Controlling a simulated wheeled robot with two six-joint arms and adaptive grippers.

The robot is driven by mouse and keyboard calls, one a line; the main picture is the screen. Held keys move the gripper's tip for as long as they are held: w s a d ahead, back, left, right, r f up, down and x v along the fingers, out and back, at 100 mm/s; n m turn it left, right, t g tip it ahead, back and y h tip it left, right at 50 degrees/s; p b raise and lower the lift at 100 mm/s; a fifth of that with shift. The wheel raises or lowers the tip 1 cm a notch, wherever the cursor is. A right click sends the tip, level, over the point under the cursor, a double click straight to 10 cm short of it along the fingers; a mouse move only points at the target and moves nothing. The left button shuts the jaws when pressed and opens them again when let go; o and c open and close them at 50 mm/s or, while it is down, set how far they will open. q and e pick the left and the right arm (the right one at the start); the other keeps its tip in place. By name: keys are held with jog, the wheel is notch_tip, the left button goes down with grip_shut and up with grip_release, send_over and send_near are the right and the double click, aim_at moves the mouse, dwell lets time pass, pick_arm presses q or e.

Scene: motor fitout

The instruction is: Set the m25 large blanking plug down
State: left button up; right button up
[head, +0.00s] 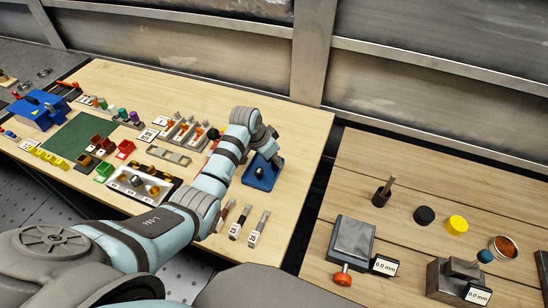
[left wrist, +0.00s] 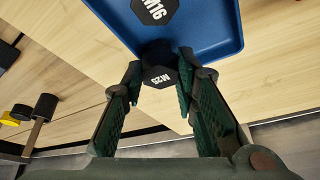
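The m25 large blanking plug (left wrist: 160,78) is a black hexagonal piece marked M25 in the left wrist view. It sits between the two fingertips of my left gripper (left wrist: 159,73), which appear to touch it on both sides. It overlaps the edge of a blue tray (left wrist: 220,35); I cannot tell whether it touches the tray. Another black hexagonal plug marked M16 (left wrist: 154,10) is in the tray. In the head view my left gripper (head: 272,148) is over the far side of the blue tray (head: 260,183), and the held plug is not clear. My right gripper is not in view.
Three labelled tools (head: 241,221) lie in front of the tray. A plate of metal parts (head: 142,186) and coloured bins (head: 103,143) are to the left. Bare wood lies right of the tray. A second table (head: 400,165) holds blocks and round pieces across a gap.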

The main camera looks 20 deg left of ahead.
pick_arm(q)
jog(key=o, duration=0.4)
jog(key=shift+o, duration=0.2)
jog(key=p+v, duration=0.2)
jog(key=v, duration=1)
jog(key=shift+r+p, duration=0.2)
jog(key=shift+p, duration=0.1)
jog(key=shift+w, duration=0.1)
